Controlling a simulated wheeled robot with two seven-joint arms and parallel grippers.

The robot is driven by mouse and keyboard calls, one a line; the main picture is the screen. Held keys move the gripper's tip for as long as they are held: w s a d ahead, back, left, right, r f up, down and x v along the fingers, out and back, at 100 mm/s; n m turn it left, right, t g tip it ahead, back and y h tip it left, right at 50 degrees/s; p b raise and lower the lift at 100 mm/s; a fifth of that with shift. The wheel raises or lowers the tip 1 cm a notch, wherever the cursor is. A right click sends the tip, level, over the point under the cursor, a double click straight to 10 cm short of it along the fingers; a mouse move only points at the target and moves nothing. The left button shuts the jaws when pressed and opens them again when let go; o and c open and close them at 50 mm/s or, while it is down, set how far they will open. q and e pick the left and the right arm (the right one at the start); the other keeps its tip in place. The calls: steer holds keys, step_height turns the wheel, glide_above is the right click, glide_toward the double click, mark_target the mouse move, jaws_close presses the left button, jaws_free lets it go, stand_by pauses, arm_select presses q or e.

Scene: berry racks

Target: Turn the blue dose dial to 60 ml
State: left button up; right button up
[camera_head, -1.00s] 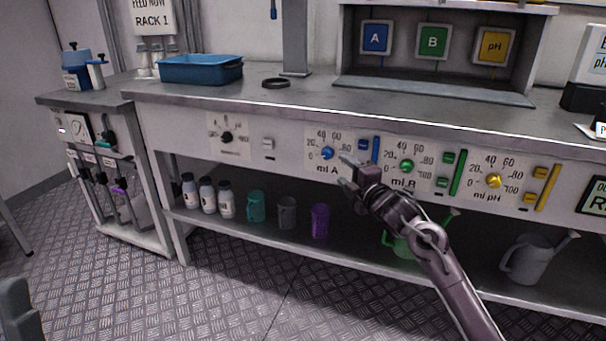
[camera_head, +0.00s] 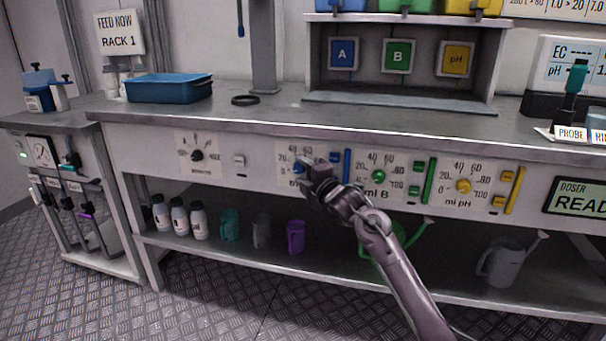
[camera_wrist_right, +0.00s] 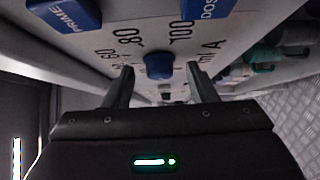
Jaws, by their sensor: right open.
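The blue dose dial (camera_head: 298,169) of the "ml A" panel is on the bench front, mostly hidden behind my right gripper (camera_head: 306,175) in the head view. In the right wrist view the blue dial (camera_wrist_right: 159,66) shows between and just beyond the two fingertips of my right gripper (camera_wrist_right: 160,82). The fingers are open, with a visible gap on each side of the dial. The printed scale shows around it, with 80 and 100 readable. The dial's exact setting is not readable. My left gripper is not in view.
The green dial (camera_head: 378,177) and yellow dial (camera_head: 463,186) are to the right. Bottles, cups and a grey watering can (camera_head: 505,262) stand on the lower shelf.

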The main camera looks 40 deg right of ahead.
steer(key=c, duration=1)
steer(key=shift+o, duration=0.2)
steer(key=shift+f, duration=0.1)
